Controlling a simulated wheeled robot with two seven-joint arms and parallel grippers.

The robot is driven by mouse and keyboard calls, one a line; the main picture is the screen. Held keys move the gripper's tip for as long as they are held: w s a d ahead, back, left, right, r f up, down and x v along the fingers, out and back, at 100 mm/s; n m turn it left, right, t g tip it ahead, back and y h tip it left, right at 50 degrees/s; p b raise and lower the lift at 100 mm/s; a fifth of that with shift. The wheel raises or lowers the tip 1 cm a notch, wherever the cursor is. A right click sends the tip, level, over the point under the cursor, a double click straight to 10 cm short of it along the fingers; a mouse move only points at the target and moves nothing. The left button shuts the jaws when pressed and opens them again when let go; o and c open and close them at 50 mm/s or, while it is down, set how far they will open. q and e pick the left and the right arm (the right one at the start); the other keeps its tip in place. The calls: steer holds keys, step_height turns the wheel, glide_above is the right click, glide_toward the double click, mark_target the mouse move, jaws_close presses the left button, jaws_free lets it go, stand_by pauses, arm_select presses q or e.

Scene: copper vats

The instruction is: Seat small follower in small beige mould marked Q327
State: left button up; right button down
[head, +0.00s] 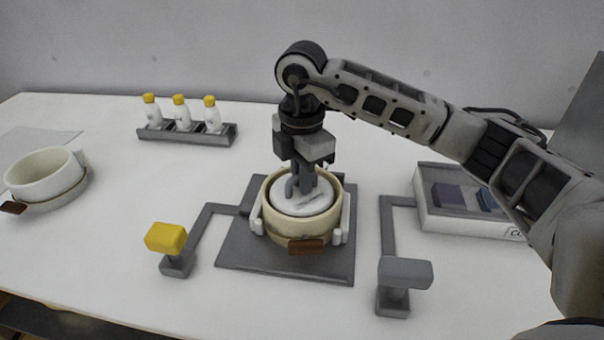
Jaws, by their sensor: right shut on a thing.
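A round beige mould (276,232) stands upright on a dark grey base plate (240,258) in the middle of the table, between two white side holders. A brown tag hangs on its front; its marking is too small to read. A white disc-shaped follower (297,203) is inside the mould's mouth, within the rim. My right gripper (302,190) comes down from above and is shut on the follower's grip at its centre. Whether the follower rests on anything inside cannot be told. My left gripper is not in view.
A second, pale mould (43,176) with a brown tag stands at the far left. A yellow-topped post (166,238) and a grey-topped post (405,272) flank the plate. A rack of yellow-capped bottles (184,130) stands behind; a grey tray (470,226) is at right.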

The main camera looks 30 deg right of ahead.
steer(key=c, duration=1.4)
jaws_free()
steer(key=shift+r, duration=0.5)
arm_select(q)
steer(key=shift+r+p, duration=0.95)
steer(key=shift+p, duration=0.2)
arm_select(e)
step_height(320, 180, up, 15)
steer(key=shift+f, duration=0.1)
